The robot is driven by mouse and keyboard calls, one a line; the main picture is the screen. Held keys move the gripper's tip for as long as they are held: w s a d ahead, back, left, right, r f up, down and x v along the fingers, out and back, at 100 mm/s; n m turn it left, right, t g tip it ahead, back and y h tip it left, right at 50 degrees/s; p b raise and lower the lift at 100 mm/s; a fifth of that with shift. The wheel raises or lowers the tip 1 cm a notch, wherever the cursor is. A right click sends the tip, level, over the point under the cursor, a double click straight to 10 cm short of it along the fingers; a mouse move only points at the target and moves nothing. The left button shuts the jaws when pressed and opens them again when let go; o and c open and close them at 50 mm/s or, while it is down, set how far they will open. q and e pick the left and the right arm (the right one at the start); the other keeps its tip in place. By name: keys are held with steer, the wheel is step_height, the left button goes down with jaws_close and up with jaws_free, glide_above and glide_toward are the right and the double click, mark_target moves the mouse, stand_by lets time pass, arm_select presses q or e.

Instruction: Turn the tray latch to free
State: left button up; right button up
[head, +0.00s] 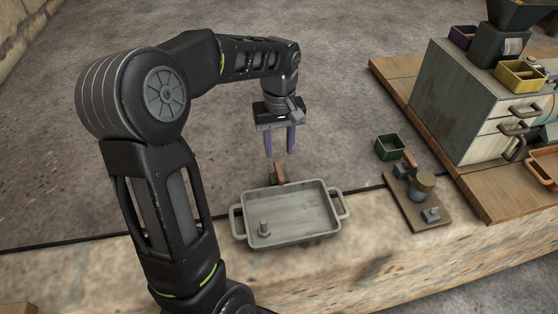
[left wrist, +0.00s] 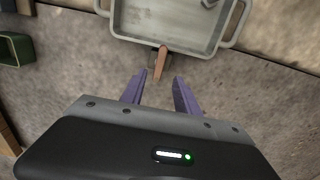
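The grey tray (head: 300,218) with two side handles lies on the stone ledge, and it also shows at the top of the left wrist view (left wrist: 165,20). The tray latch (head: 279,173) is a small reddish-brown lever at the tray's far edge. In the left wrist view the latch (left wrist: 160,62) points away from the tray rim, towards my fingers. My left gripper (head: 279,156) is above the latch with its purple fingers pointing down. The left fingers (left wrist: 160,90) are spread apart with nothing between them, and the latch tip lies just beyond the gap. My right gripper is out of view.
A small peg (head: 264,227) stands inside the tray. A brown board (head: 417,213) with a round-topped part and another reddish lever lies to the right, near a green bin (head: 390,147). A grey drawer cabinet (head: 465,100) stands on a wooden bench further right.

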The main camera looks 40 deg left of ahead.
mark_target(279, 170)
arm_select(q)
steer(key=shift+f, duration=3.95)
jaws_close()
